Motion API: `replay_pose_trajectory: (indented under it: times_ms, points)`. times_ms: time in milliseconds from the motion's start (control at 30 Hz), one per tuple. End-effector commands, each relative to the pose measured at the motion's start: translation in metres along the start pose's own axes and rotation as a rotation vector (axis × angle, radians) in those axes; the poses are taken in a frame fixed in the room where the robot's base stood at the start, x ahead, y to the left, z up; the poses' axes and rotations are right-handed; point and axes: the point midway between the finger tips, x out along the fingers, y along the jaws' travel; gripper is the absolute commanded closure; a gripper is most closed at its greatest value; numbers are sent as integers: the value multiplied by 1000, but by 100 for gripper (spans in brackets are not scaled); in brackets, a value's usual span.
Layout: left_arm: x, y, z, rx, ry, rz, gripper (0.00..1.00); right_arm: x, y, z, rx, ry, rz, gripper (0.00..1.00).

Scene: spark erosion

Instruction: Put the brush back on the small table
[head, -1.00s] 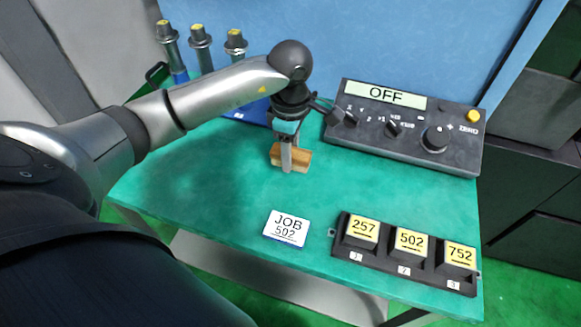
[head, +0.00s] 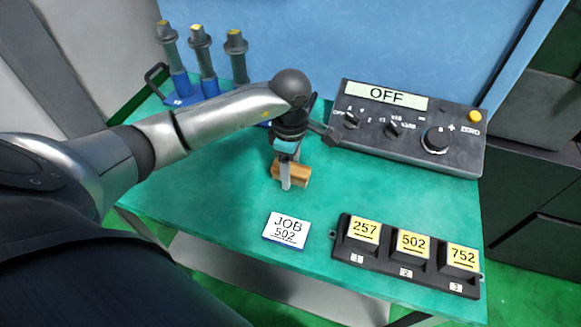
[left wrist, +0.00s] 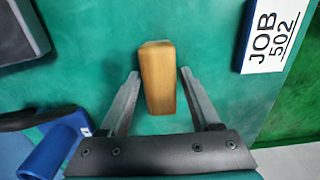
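The brush (head: 300,174) shows as a wooden block and appears to rest on the green top of the small table (head: 220,165), behind the job card. My left gripper (head: 286,187) points down over it. In the left wrist view the brush (left wrist: 158,80) lies between the two fingers (left wrist: 160,73), with a gap on each side, so the gripper is open around it. Bristles are not visible. My right gripper is not in view.
The job card (head: 287,229) lies in front of the brush. A black holder with numbered blocks (head: 405,272) stands front right. The control box (head: 410,125) reads OFF at the back right. A blue rack with several grey tools (head: 203,55) stands back left.

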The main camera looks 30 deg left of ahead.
Motion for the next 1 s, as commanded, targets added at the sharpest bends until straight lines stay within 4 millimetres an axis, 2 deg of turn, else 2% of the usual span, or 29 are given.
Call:
replay_pose_trajectory:
  times_ms: [100,433,567,800,1000]
  points:
    - [0,0,0,0,0,0,26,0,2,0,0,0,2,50]
    - [-6,0,0,0,0,0,26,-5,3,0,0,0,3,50]
    - [-28,2,0,1,0,5,26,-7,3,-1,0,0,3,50]
    - [-81,2,0,0,0,6,26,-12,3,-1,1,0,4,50]
    - [-112,1,0,-1,-1,3,26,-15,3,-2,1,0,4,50]
